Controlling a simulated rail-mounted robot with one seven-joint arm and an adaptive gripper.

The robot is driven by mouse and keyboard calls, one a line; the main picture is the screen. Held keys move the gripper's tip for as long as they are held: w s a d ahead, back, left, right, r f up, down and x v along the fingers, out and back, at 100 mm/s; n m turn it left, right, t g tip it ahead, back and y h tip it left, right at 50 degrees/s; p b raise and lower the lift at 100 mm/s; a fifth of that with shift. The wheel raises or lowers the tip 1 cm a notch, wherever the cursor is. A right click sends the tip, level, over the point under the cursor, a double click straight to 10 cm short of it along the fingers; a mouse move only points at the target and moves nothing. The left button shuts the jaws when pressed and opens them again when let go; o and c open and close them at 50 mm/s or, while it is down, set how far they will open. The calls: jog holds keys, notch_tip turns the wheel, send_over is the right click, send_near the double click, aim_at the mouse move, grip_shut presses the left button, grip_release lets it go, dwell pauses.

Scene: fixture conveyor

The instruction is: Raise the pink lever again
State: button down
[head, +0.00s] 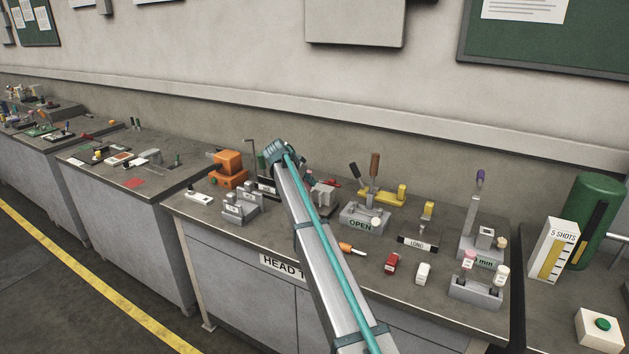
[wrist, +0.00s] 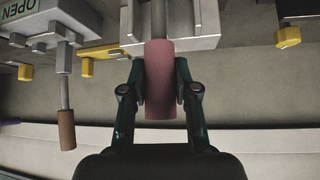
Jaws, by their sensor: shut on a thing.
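The pink lever's handle (wrist: 159,92) is a thick pink cylinder in the middle of the wrist view. Its grey shaft runs up from it to a pale grey block (wrist: 196,20) at the top of the view. My gripper (wrist: 160,78) has its two dark fingers shut on the handle, one on each side. In the head view my arm crosses the bench, and I cannot make out the pink lever or the fingertips there.
A grey OPEN block (head: 361,222) with a brown-handled lever (head: 374,164) stands right of my arm. That brown lever also shows in the wrist view (wrist: 66,130). Yellow parts (head: 386,194) lie nearby. A purple-topped lever (head: 480,175) stands farther right. An orange block (head: 228,162) is at left.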

jog(key=c, duration=0.8)
grip_release()
jog(key=shift+c, duration=0.2)
jog(key=shift+r, duration=0.1)
jog(key=v, duration=1.2)
